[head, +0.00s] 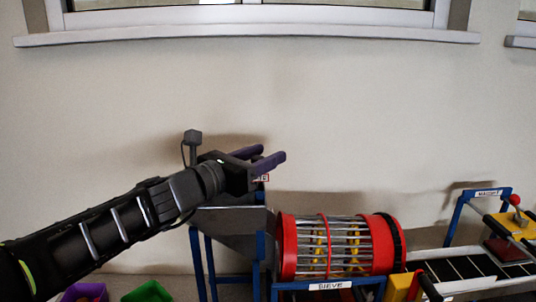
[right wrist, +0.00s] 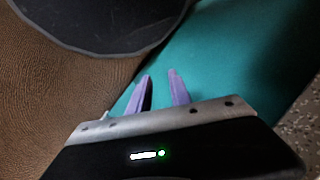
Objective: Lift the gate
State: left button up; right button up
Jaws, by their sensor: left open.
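My left gripper (head: 273,155), with purple fingers, is open and empty in the head view. It is above the grey metal hopper (head: 235,222) and in front of the wall. A small sign with red lettering (head: 263,178), partly covered by my gripper, shows just below the fingers at the hopper's right side; I can read only its end. The gate itself is mostly hidden or cannot be made out behind my gripper. My right gripper (right wrist: 159,76) shows in the right wrist view with its two purple fingers apart and nothing between them.
A red barred drum (head: 340,246) marked SIEVE stands right of the hopper. Farther right are a dark conveyor (head: 470,268) and a blue frame marked MAGNET (head: 490,193). Purple (head: 84,292) and green (head: 147,291) bins sit low left. A window sill (head: 250,36) runs above.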

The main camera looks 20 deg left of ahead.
pick_arm(q)
jog(key=shift+w+d, duration=0.25)
jog(key=shift+w, duration=0.4)
grip_shut()
dwell(1.0)
